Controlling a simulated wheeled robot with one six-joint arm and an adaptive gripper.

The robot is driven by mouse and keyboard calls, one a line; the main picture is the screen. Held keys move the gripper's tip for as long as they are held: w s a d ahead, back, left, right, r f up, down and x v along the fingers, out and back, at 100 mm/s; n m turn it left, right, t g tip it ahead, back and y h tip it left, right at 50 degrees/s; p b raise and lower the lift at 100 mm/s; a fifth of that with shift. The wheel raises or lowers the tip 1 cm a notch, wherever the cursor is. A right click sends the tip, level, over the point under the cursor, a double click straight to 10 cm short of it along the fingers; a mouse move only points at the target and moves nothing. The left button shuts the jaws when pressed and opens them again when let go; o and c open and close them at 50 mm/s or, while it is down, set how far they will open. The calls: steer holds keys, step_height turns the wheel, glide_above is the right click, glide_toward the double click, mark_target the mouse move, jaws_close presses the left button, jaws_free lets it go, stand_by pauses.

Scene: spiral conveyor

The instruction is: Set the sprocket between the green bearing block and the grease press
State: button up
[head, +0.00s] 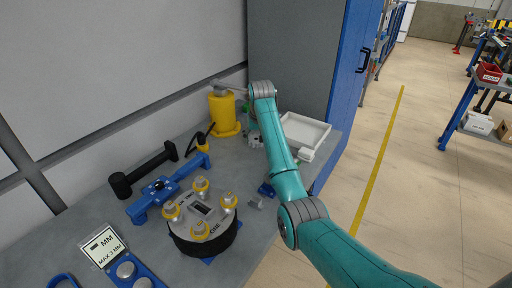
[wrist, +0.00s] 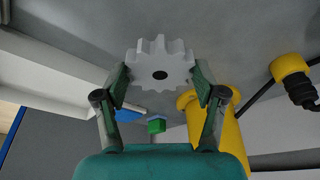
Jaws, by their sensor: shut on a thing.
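In the wrist view my gripper (wrist: 161,82) is shut on a pale grey sprocket (wrist: 160,50), a finger at each side of its toothed rim. A green block (wrist: 156,126), likely the bearing block, shows small behind the sprocket, between the fingers. The yellow grease press (wrist: 232,125) is at right, partly behind the right finger. In the head view the grease press (head: 222,113) stands at the back of the bench, left of my arm's end. My arm partly covers the gripper there, and I cannot tell the sprocket's height above the bench.
A white tray (head: 303,131) is right of my arm. A round black fixture with yellow knobs (head: 203,228), a blue puller (head: 167,187) and a black hammer (head: 143,170) lie nearer on the grey bench. A blue-edged cabinet (head: 310,60) stands behind.

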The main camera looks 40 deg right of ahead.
mark_target(257, 152)
steer(key=shift+f, duration=2.1)
steer(key=shift+f, duration=0.15)
steer(key=o, duration=1.3)
steer(key=shift+c, duration=0.2)
steer(key=v, duration=1.2)
steer(key=shift+s, duration=0.1)
